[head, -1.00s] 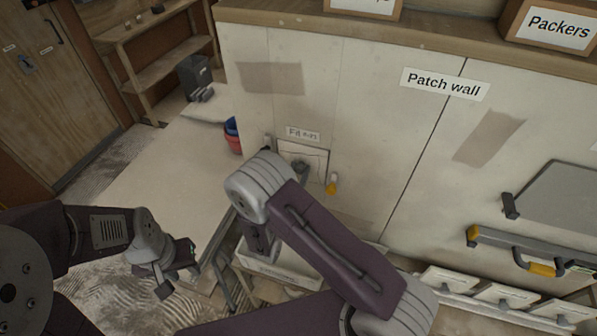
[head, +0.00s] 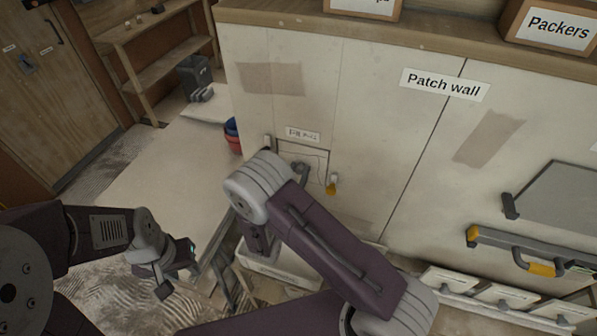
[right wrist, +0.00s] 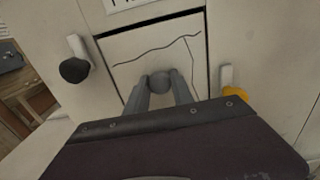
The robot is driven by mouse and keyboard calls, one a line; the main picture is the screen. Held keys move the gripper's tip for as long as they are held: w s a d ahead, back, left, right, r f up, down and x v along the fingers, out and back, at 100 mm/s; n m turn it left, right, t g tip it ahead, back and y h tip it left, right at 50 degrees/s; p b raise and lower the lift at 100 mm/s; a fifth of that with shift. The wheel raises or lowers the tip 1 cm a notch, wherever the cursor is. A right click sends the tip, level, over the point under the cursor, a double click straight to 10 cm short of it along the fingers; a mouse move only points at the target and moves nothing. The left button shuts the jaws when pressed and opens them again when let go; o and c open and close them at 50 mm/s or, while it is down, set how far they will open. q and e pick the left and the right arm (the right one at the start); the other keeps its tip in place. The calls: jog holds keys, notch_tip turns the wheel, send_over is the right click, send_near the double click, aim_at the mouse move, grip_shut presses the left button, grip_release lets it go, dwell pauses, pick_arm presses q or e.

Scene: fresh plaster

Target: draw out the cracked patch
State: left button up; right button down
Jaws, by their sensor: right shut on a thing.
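The cracked patch (right wrist: 180,52) is a pale square panel with thin dark crack lines, set in the wall. A dark gap shows along its top and right edges. It also shows in the head view (head: 315,160), partly hidden by my right arm. My right gripper (right wrist: 160,82) is shut on the round grey knob (right wrist: 160,80) at the patch's middle. A dark-tipped catch (right wrist: 75,70) is left of the patch and a yellow-tipped catch (right wrist: 235,94) is right of it. My left gripper (head: 177,279) looks open and empty, away from the wall at lower left.
The patch wall (head: 390,150) carries a "Patch wall" label. A white tray (head: 275,268) stands below the patch. Several pale panels (head: 500,295) sit in a low rack at right, below a grey-and-yellow handled bar (head: 515,243). Red and blue bowls (head: 233,138) sit left of the wall.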

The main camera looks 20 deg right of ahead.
pick_arm(q)
jog(key=shift+r, duration=0.1)
pick_arm(e)
jog(key=v, duration=0.9)
dwell(0.6)
